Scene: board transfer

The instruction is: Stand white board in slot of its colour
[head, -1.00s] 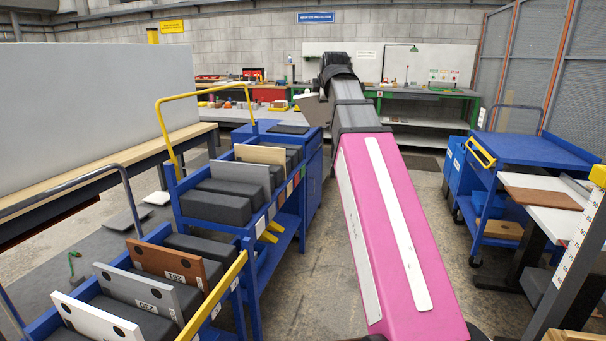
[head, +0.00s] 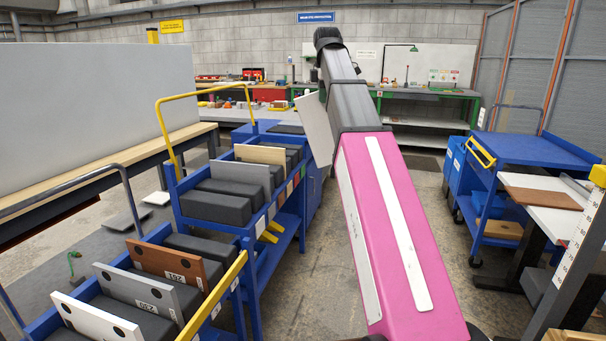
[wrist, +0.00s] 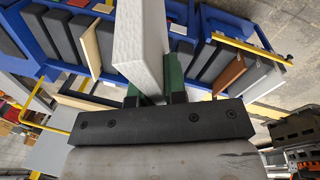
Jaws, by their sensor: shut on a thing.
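My gripper (wrist: 152,97) is shut on a white board (wrist: 140,45), which stands up between its green fingers in the wrist view. In the head view the white board (head: 316,128) shows tilted at the left of my arm's end, and my arm hides the fingers. The middle blue cart (head: 247,232) has dark foam blocks with slots between them and small coloured labels along its right rail. A beige board (head: 259,154) and a grey board (head: 240,171) stand in it. The held board is apart from the cart, beyond its right side.
A nearer blue cart holds a white board (head: 92,318), a grey board (head: 152,290) and a brown board (head: 166,262). A yellow handle (head: 162,125) rises at the middle cart's left. Another blue cart (head: 540,150) stands right. Floor between is clear.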

